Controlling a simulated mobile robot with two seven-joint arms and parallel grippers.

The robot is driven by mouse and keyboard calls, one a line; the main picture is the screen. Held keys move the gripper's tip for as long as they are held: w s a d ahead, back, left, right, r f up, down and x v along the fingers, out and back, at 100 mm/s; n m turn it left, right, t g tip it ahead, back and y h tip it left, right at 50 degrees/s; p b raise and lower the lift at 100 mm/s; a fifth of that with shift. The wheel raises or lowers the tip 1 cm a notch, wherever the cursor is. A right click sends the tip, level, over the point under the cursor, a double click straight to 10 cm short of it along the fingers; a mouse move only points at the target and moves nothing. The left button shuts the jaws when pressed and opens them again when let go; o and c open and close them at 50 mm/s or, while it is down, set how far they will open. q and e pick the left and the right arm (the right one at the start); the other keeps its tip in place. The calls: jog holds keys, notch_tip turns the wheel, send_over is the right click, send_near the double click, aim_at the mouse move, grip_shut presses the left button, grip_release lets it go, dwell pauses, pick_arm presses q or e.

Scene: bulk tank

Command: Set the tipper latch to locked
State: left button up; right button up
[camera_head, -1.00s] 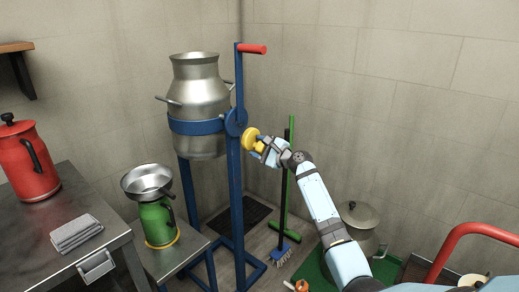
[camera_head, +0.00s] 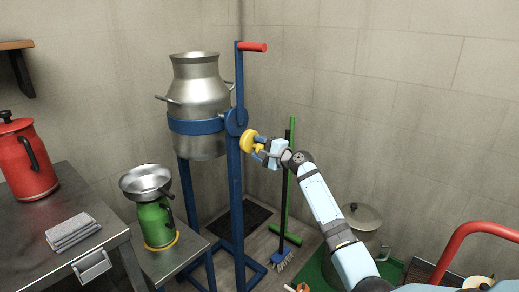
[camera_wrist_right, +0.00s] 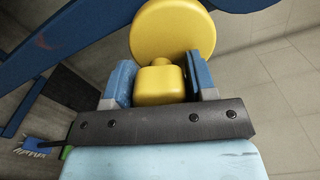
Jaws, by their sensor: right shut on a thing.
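The tipper latch is a yellow round disc with a block-shaped grip (camera_head: 249,141) on the right side of the blue tipper frame (camera_head: 235,190), by the pivot. In the right wrist view the disc (camera_wrist_right: 172,30) stands behind the yellow grip (camera_wrist_right: 160,86). My right gripper (camera_head: 264,151) is shut on this grip, with one blue finger on each side of it in the wrist view (camera_wrist_right: 161,82). A metal milk can (camera_head: 200,90) hangs upright in the blue frame. No lock marking can be read. My left gripper is out of view.
A red tipping handle (camera_head: 253,46) sticks out at the top of the frame. A brush (camera_head: 283,257) and a green squeegee (camera_head: 290,200) lean behind my right arm. A bench with a green can (camera_head: 156,222) stands at the left. A lidded pot (camera_head: 362,217) is at the right.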

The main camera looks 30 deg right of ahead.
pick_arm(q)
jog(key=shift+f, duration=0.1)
pick_arm(e)
jog(key=o, duration=0.9)
pick_arm(q)
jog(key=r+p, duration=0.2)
jog(key=p, duration=0.1)
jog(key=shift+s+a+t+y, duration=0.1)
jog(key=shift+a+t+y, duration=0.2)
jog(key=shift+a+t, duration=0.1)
pick_arm(e)
jog(key=v, duration=1.4)
